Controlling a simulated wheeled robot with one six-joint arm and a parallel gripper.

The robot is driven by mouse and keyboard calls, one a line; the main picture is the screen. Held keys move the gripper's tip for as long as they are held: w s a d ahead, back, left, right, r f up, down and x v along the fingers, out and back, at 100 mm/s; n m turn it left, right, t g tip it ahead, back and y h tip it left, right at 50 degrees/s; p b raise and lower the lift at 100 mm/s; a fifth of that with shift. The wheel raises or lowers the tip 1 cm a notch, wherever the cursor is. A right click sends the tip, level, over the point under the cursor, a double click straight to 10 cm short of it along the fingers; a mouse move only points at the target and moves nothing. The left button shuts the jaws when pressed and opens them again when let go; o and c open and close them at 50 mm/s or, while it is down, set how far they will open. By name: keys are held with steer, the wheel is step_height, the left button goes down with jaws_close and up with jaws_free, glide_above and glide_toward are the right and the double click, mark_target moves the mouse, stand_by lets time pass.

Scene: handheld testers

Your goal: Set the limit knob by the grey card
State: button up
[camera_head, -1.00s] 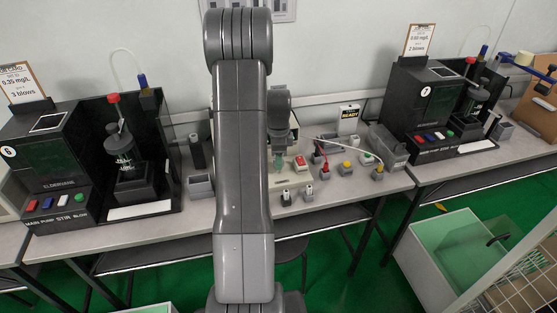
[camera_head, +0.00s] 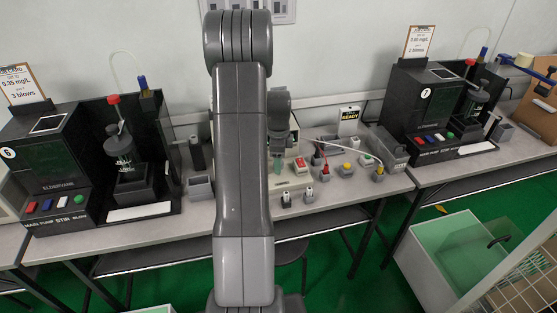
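My gripper (camera_head: 278,150) hangs at the end of my arm, over the pale tester in the middle of the bench. It is small and partly behind my arm, so I cannot tell whether its fingers are open or shut. A greenish piece shows just below it; I cannot tell if it is held. The tester (camera_head: 262,157) is mostly hidden by my arm, and no limit knob can be made out on it. No card that is clearly grey shows. A white card (camera_head: 18,82) on a clipboard stands at the left, and another card (camera_head: 419,42) stands at the right.
Black testers numbered 6 (camera_head: 45,165) and 7 (camera_head: 425,105) flank the middle. A red button box (camera_head: 300,166), a yellow-topped box (camera_head: 346,170), and a READY sign (camera_head: 349,121) are right of my gripper. A white tub (camera_head: 455,255) stands on the green floor.

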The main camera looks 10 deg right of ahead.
step_height(320, 180, up, 14)
stand_by(0.6)
steer(key=shift+f, duration=0.1)
step_height(320, 180, down, 14)
stand_by(0.7)
